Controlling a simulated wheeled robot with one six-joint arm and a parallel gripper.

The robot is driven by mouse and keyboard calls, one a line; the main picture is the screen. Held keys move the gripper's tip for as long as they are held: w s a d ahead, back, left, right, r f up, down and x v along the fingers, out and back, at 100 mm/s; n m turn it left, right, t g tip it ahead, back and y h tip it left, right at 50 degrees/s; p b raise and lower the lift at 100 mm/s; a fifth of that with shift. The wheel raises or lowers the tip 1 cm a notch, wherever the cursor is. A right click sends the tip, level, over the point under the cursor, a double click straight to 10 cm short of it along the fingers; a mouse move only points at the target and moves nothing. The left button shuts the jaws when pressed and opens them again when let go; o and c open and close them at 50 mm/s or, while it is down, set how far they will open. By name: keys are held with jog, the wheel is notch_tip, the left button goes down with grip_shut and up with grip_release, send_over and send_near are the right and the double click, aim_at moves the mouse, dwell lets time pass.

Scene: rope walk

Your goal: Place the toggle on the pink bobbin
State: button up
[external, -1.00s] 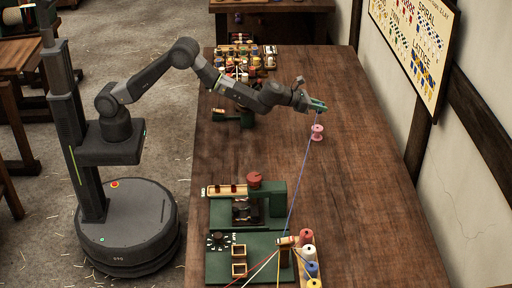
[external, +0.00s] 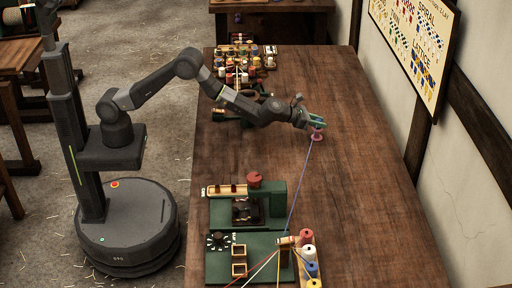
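The pink bobbin (external: 317,138) stands upright on the long wooden table, right of the middle. My gripper (external: 319,124) is right at the top of the bobbin, and its teal fingers cover the bobbin's upper part. A blue-violet strand (external: 298,186) runs from the fingers down to the wooden post at the front of the table. The toggle is too small or too hidden between the fingers to make out. I cannot tell whether the fingers are open or shut.
A green machine (external: 272,200) with a red knob stands at the table's front left. Beside it a rack holds several spools (external: 308,252) with coloured strands. Many small spools (external: 238,68) crowd the far left. The table's right side is clear.

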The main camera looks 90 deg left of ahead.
jog(key=shift+o, duration=1.1)
jog(key=shift+r, duration=0.2)
jog(key=b+v, duration=0.2)
jog(key=v, duration=1)
jog(key=shift+b, duration=0.35)
